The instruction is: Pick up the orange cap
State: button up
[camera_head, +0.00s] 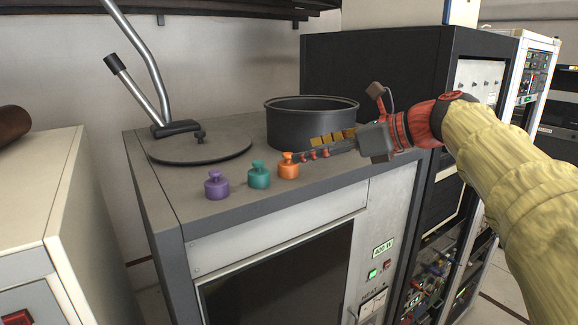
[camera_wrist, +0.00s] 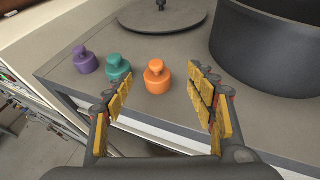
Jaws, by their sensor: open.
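The orange cap (camera_head: 288,166) stands upright on the grey cabinet top, the rightmost of three knobbed caps. In the wrist view the orange cap (camera_wrist: 157,77) shows beyond the fingertips, between the two fingers' lines. My gripper (camera_head: 300,154) reaches in from the right, its fingers close beside the orange cap in the head view. My gripper (camera_wrist: 160,82) is open and empty, with yellow pads on both fingers. The teal cap (camera_head: 259,174) stands left of the orange one, close to the left fingertip in the wrist view. Whether a finger touches any cap I cannot tell.
A purple cap (camera_head: 216,185) stands at the left of the row. A dark pot (camera_head: 312,124) stands behind my gripper, and a flat round lid (camera_head: 200,148) lies at the back left. The cabinet top (camera_head: 235,209) is bare along its front edge.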

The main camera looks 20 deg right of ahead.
aim_at(290, 163)
jog(key=w+a+f, duration=0.2)
jog(key=shift+w+a+f+p, duration=0.1)
jog(key=shift+a+f+p, duration=0.3)
jog(key=shift+x, duration=0.8)
jog(key=shift+d, duration=0.2)
jog(key=shift+c, duration=0.7)
jog(key=c, duration=0.9)
